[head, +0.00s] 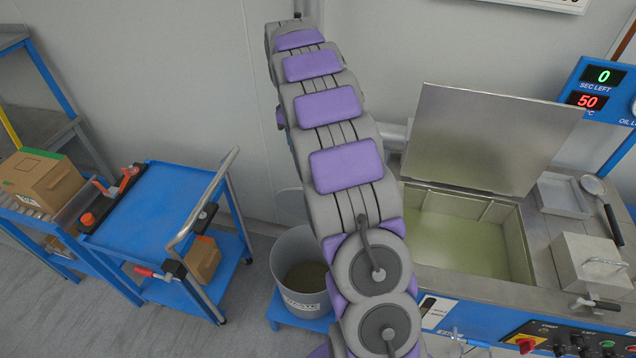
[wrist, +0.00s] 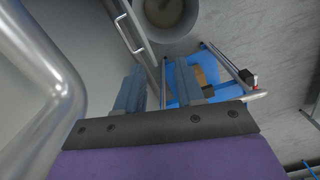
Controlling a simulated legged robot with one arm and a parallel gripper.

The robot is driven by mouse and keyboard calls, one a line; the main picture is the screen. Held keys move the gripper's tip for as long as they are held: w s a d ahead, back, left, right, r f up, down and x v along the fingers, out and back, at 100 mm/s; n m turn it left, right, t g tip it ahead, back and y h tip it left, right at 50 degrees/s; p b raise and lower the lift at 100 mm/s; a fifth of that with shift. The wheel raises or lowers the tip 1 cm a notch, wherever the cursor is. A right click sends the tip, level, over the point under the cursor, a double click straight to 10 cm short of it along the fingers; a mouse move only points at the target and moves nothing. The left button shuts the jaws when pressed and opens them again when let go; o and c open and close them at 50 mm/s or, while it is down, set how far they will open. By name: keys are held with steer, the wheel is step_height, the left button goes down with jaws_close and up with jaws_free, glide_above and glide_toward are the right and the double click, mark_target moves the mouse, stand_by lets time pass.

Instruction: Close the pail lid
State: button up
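The pail (head: 287,249) is a grey round bucket with dark contents, standing open on a blue stand left of the fryer-like tank. A pale rounded panel (head: 289,206) stands upright behind its rim and looks like the raised lid; my arm partly covers both. In the wrist view, a round grey vessel (wrist: 187,30) with a dark inside, apparently the pail, is at the top edge and partly cut off. My gripper (wrist: 159,80) is open and empty, its two blue-grey fingers spread apart. It is clear of the pail. The head view does not clearly show the gripper.
A blue cart (head: 165,205) stands left of the pail. The steel tank (head: 470,235), with its flat cover (head: 490,140) raised, is to the right. A thick metal pipe (wrist: 50,70) runs close along the wrist view's left side. Floor is clear between cart and pail.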

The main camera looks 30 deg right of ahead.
steer(key=w+d+f+n+b, duration=0.1)
steer(key=w+d+f, duration=0.2)
steer(key=d+f, duration=0.25)
steer(key=w+d+f+n, duration=0.2)
steer(key=w+d+f, duration=0.1)
steer(key=d+f, duration=0.25)
steer(key=shift+t, duration=0.3)
steer(key=shift+w+a+f+b, duration=0.1)
steer(key=shift+f+b, duration=0.95)
steer(key=shift+f, duration=3.15)
steer(key=shift+w+a+f+b, duration=0.1)
steer(key=shift+f+b, duration=0.9)
steer(key=shift+f, duration=3.2)
steer(key=shift+c, duration=0.7)
steer(key=shift+a+r, duration=0.2)
steer(key=shift+a, duration=0.45)
jaws_close()
steer(key=shift+d+f, duration=0.1)
steer(key=shift+d, duration=0.3)
